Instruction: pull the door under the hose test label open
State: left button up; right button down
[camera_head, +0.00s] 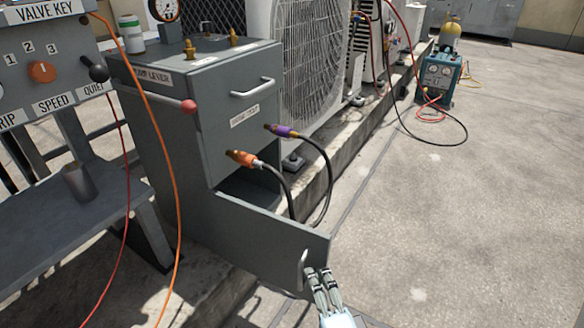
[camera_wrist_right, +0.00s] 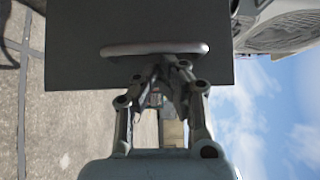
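The grey cabinet (camera_head: 150,145) carries a hose test label (camera_head: 244,116), small and hard to read. Below it a grey door (camera_head: 255,238) stands swung out, exposing a dark opening (camera_head: 250,188). The door's silver bar handle (camera_head: 303,268) is near its free edge; it also shows in the right wrist view (camera_wrist_right: 120,50). My right gripper (camera_head: 318,271) is at the handle's right side. In the wrist view its fingertips (camera_wrist_right: 166,62) are close together, right by the bar, which crosses the view uncovered. Whether they touch or hook it is unclear. My left gripper is not in view.
Orange (camera_head: 244,158) and purple (camera_head: 281,131) hose fittings stick out by the opening, their black hoses hanging beside the door. A grey bench with a metal cup (camera_head: 79,183) stands left. A condenser (camera_head: 300,60) is behind.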

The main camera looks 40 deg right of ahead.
jog(key=shift+w+a+r, duration=0.1)
jog(key=shift+w, duration=0.2)
